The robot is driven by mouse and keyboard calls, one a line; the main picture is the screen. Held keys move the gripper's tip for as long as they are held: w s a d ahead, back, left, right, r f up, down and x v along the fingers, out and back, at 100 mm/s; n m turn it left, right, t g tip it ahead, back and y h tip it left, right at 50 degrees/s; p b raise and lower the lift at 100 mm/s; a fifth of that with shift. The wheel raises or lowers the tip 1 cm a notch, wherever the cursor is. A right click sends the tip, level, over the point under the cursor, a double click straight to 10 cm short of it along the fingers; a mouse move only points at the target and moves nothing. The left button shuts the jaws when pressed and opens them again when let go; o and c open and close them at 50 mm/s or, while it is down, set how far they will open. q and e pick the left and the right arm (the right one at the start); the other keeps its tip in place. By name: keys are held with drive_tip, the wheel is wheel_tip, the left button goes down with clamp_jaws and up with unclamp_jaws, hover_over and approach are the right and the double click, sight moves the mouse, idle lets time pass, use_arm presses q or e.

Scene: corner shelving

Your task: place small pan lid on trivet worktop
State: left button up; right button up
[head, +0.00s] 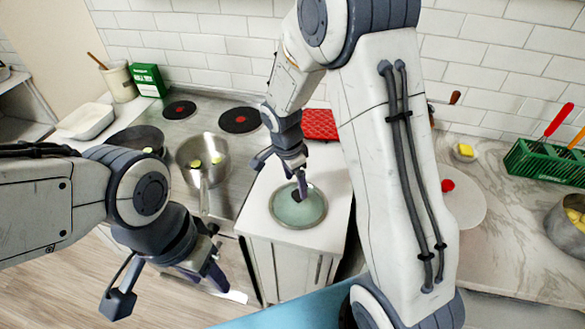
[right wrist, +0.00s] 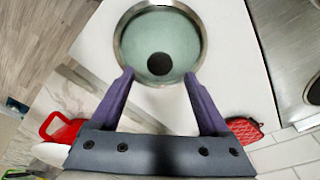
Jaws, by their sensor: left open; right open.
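The small pan lid (head: 299,212), pale green glass with a steel rim and a dark knob, lies flat on the narrow white worktop (head: 266,230). It also shows in the right wrist view (right wrist: 177,30). My right gripper (head: 281,178) is open above the lid; its fingertips (right wrist: 159,74) reach the near rim in the right wrist view, with the knob beyond them. I cannot tell whether they touch the lid. The red trivet (head: 320,124) lies at the back of the same worktop, partly hidden by my right arm. My left gripper (head: 168,290) is open and empty, low at the left.
The hob (head: 184,129) is left of the worktop, with a steel pan (head: 218,150) and a dark pan (head: 128,137). A green rack (head: 536,165) and steel pot (head: 565,220) stand right. Worktop lies bare between lid and trivet.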

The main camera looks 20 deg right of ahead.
wheel_tip(320, 180, up, 7)
drive_tip(key=a+b, duration=0.1)
drive_tip(key=s+a+r+n+y, duration=0.1)
drive_tip(key=s+a+r+n, duration=0.2)
drive_tip(key=s+a+n, duration=0.55)
drive_tip(key=s+a+n+y, duration=0.1)
drive_tip(key=s+a+n, duration=0.2)
drive_tip(key=s+n, duration=1.1)
drive_tip(key=shift+s+a+r+n+y, duration=0.3)
drive_tip(key=shift+s+r+n, duration=0.1)
drive_tip(key=shift+s, duration=0.15)
